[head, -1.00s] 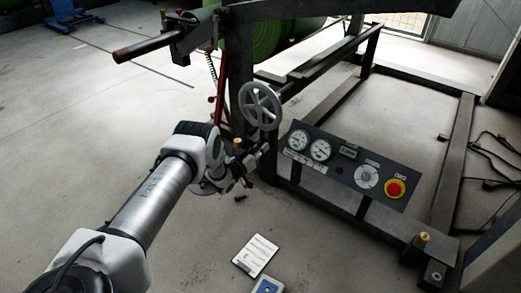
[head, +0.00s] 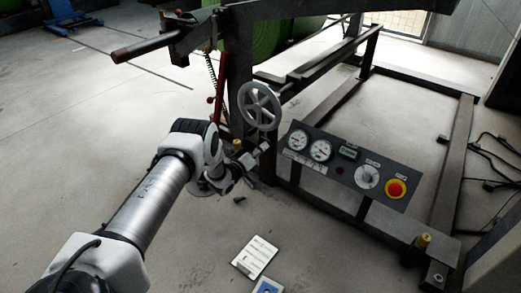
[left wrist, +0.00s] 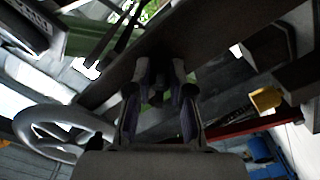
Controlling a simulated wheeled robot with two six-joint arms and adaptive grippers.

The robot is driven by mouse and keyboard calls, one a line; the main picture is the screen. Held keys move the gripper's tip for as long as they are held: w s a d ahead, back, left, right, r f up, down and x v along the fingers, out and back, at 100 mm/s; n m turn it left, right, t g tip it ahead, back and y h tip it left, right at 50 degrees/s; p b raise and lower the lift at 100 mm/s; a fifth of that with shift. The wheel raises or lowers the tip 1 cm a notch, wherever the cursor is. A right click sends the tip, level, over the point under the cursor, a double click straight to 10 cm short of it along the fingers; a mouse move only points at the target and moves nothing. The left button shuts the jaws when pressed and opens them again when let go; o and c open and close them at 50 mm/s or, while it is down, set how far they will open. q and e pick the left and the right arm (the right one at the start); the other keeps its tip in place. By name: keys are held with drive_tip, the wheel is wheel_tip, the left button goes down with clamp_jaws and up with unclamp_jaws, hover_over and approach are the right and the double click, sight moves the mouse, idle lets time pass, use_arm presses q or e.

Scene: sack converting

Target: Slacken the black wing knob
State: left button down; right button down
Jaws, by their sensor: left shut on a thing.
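My left gripper (head: 262,151) is at the frame post just below the grey handwheel (head: 261,106). It also shows from behind in the left wrist view (left wrist: 159,84), its two fingers closing on a small dark piece at the post. This piece looks like the black wing knob (left wrist: 158,75); the fingers cover most of it and its wings cannot be made out. In the head view the knob is hidden by the gripper and wrist. My right gripper is in neither view.
The gauge panel (head: 345,165) with a red stop button (head: 396,188) is just right of the gripper. The handwheel is close above. Open floor is at left.

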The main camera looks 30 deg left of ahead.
use_arm(q)
drive_tip(key=c, duration=1.1)
unclamp_jaws()
drive_tip(key=s, duration=0.8)
drive_tip(key=s+a, duration=0.1)
drive_tip(key=s, duration=0.3)
